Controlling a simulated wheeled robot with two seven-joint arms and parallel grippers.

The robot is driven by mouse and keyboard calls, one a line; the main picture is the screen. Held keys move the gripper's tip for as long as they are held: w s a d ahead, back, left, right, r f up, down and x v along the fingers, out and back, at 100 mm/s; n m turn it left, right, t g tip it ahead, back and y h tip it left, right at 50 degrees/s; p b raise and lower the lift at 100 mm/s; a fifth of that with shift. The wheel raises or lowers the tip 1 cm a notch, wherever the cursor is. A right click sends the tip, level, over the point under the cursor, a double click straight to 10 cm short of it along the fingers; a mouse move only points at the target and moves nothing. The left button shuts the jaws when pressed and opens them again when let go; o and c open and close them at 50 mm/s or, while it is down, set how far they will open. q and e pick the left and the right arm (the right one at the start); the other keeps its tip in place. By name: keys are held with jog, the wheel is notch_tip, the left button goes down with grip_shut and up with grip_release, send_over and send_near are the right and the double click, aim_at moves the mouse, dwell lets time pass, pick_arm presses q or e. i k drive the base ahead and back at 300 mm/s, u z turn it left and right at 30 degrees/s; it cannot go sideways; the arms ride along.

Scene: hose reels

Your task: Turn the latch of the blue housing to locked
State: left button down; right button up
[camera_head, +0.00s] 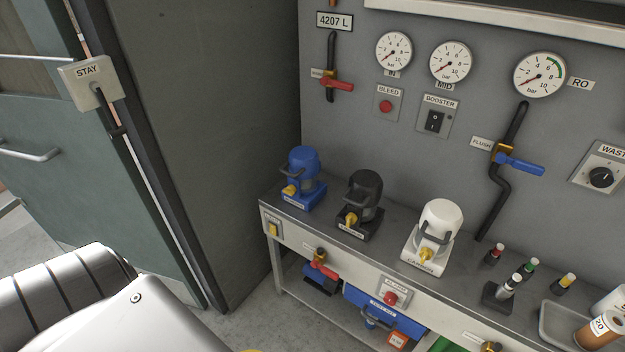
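The blue housing (303,162) stands upright on a blue base at the left end of the steel bench, by the corner of the wall. Its yellow latch (290,190) sticks out at the front left, just above a small label too small to read. A curved handle crosses the housing's front. I cannot tell from this view whether the latch is at locked or open. Neither of my grippers is in view. A pale link of my arm fills the lower left, well apart from the housing.
A black housing (366,190) and a white housing (441,220), each with a yellow latch, stand to the right of the blue one. Small bottles (527,268) and a tray (562,325) are farther right. Gauges, valves and switches line the wall. A green door (80,170) is left.

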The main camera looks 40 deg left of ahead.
aim_at(290, 189)
jog(key=u, duration=1.3)
